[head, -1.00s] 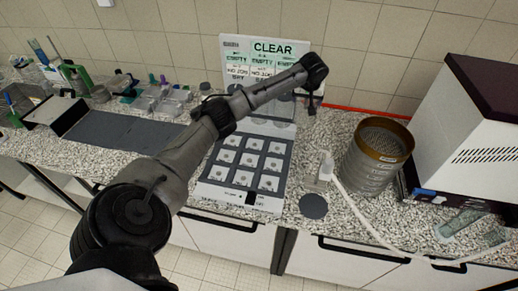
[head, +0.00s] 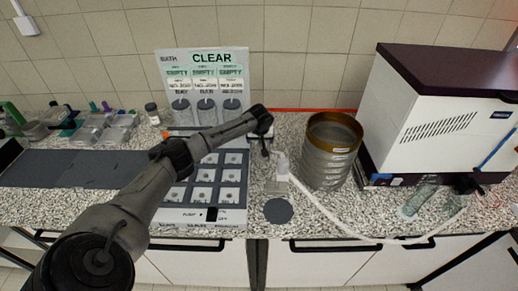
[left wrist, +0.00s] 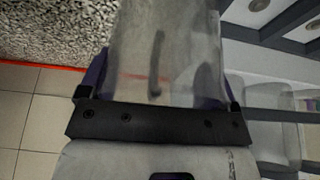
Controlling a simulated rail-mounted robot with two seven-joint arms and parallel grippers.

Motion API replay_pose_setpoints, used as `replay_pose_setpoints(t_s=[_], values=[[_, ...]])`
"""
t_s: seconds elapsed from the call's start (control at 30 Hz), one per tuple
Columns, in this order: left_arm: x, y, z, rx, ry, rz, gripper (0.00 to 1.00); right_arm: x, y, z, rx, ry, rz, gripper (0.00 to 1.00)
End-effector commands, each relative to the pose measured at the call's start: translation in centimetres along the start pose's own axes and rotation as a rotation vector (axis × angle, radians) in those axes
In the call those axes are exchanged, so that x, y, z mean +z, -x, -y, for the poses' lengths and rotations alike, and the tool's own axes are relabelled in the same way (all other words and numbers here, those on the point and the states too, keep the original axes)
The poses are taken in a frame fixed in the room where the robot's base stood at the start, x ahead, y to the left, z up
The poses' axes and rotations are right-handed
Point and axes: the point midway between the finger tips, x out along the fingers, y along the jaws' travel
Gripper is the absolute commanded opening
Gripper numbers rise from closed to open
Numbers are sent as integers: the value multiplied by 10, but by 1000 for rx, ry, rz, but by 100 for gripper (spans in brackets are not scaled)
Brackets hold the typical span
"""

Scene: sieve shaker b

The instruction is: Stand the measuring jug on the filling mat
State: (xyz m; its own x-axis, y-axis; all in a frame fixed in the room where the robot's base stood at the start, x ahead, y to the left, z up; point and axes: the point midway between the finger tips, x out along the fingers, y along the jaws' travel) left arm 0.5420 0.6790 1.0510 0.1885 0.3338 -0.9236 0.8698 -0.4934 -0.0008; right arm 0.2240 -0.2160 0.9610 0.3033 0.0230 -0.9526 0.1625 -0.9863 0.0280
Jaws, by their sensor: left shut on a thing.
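My left gripper (head: 266,145) hangs over the counter between the tray with square cells and the sieve stack. In the left wrist view its purple fingers (left wrist: 160,82) are shut on a clear, greyish vessel with a red line and a dark mark, apparently the measuring jug (left wrist: 180,45). In the head view I cannot make out the jug's outline or its tilt. A dark round disc, apparently the filling mat (head: 278,211), lies bare near the counter's front edge, below the gripper in the picture. My right gripper cannot be made out.
The sieve stack (head: 330,155) and a white machine (head: 440,115) stand to the right. The celled tray (head: 203,217) is left. Glassware (head: 420,197) lies front right.

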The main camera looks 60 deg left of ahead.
Motion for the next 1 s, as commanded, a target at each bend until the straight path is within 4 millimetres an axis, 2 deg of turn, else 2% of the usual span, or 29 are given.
replay_pose_setpoints(t_s=[0.1,0.37,0.6,1.0], values=[[4,-10,0,0,1,0,59,0,-1,-1,2,2,0,43],[9,-20,0,-1,0,1,59,0,-1,-3,8,10,-1,43],[20,-46,0,-1,1,1,59,1,-4,-3,9,10,-2,43],[21,-51,0,0,1,0,59,0,-4,-1,4,3,-3,43]])
